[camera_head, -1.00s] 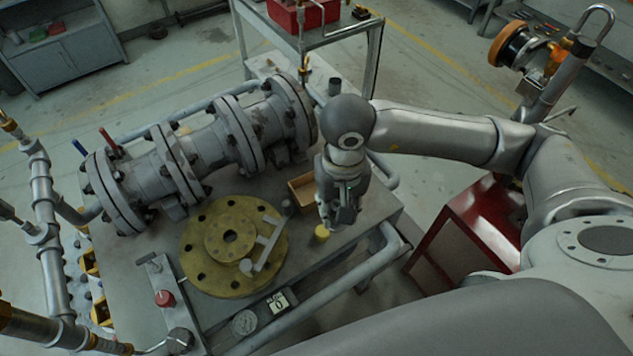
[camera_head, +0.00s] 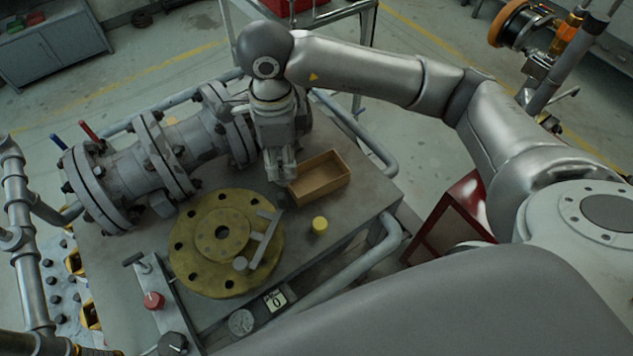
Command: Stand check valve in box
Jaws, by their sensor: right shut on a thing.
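The box (camera_head: 322,190) is a small open tan tray on the bench, right of the yellow flange, and its inside looks empty. My right gripper (camera_head: 281,178) points down just left of the box, at its left end. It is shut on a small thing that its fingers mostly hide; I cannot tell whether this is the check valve. No other part is clearly recognisable as the check valve. My left gripper is not in view.
A large flanged grey pipe (camera_head: 190,145) lies behind. The yellow flange (camera_head: 205,265) with a grey lever (camera_head: 262,240) sits in front. A small yellow cylinder (camera_head: 319,225) stands near the box. A rail (camera_head: 345,265) runs along the bench's front edge.

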